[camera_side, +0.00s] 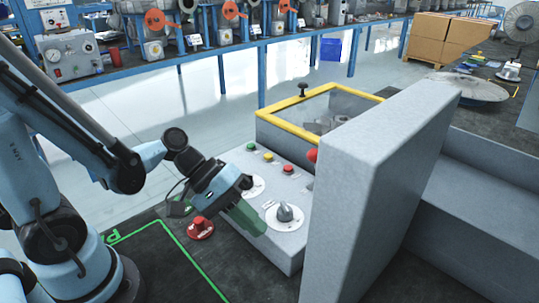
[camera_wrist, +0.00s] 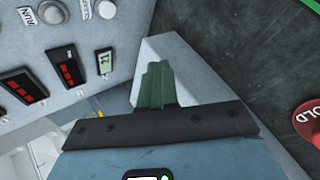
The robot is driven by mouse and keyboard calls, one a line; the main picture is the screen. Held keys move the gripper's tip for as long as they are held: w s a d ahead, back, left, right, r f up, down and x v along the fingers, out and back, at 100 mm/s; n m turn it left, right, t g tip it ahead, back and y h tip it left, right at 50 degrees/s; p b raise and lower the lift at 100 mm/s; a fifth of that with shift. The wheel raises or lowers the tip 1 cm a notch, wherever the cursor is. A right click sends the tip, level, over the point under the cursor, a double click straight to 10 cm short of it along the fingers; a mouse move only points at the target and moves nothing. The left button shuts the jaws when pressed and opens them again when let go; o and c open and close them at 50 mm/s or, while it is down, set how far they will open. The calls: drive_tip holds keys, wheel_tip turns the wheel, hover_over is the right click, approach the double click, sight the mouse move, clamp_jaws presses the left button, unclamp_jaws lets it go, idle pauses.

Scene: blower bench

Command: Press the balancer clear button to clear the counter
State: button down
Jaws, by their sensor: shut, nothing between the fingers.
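The grey control panel (camera_side: 262,183) has green (camera_side: 250,147), yellow (camera_side: 268,156) and red (camera_side: 288,169) buttons in a row, with white-based dials below. My gripper (camera_side: 250,218) is in front of the panel's lower left, its green fingers shut and empty. In the wrist view the fingers (camera_wrist: 155,82) show together beside the panel's display face. That face holds two red-digit displays (camera_wrist: 68,66) and a small counter with a green readout (camera_wrist: 104,62). A round white button (camera_wrist: 107,9) sits above the counter.
A tall grey slab (camera_side: 375,190) rises to the right. A yellow-rimmed box (camera_side: 280,108) is behind the panel.

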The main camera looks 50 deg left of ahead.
drive_tip(key=shift+d, duration=0.1)
drive_tip(key=d, duration=0.8)
drive_tip(key=shift+d, duration=0.3)
drive_tip(key=shift+d, duration=0.1)
idle(1.9)
drive_tip(key=shift+d, duration=0.35)
drive_tip(key=shift+d, duration=0.35)
idle(0.6)
drive_tip(key=shift+a, duration=0.8)
drive_tip(key=shift+a, duration=0.15)
drive_tip(key=shift+a, duration=2.35)
